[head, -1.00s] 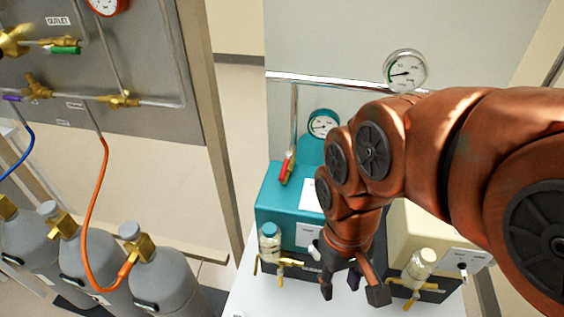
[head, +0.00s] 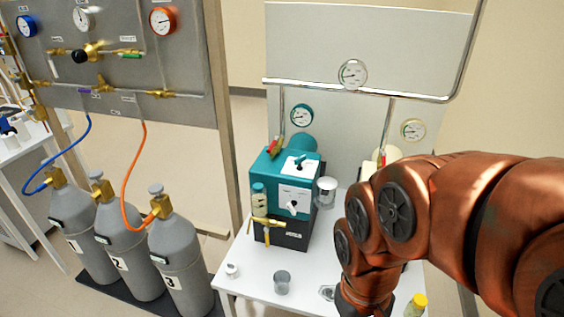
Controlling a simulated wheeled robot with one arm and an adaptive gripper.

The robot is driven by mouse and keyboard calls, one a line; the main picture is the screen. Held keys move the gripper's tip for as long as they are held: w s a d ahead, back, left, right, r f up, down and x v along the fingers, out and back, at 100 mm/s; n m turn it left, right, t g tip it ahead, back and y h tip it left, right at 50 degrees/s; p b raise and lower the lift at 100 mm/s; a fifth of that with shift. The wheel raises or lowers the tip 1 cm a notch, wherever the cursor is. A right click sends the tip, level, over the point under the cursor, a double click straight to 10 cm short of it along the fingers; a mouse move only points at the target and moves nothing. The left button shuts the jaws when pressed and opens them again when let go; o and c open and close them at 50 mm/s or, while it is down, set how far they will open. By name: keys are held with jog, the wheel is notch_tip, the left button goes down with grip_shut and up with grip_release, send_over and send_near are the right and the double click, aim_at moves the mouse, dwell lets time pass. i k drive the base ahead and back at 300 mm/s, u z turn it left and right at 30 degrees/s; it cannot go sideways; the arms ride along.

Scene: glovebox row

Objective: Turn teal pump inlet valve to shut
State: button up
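The teal pump (head: 265,173) stands on a white table, left of my arm. A pipe drops to its top from a horizontal rail. A small red-handled valve (head: 273,147) sits low on that pipe, just above the pump; its handle looks tilted, and its exact setting is too small to tell. A teal-rimmed gauge (head: 301,115) is behind it. The pump's front has a white panel with a switch (head: 291,207) and a brass-fitted bottle (head: 259,200). My arm comes in from the right and bends down right of the pump; my gripper's fingers are below the frame edge.
A second pipe with a red-handled valve (head: 382,158) is partly behind my arm. A glass beaker (head: 282,282), a small jar (head: 232,270) and a metal cup (head: 326,192) stand on the table (head: 250,290). Grey cylinders (head: 180,260) and a gauge panel are left.

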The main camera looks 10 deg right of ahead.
aim_at(276, 139)
jog(key=u, duration=0.9)
jog(key=i, duration=0.9)
jog(key=u, duration=0.1)
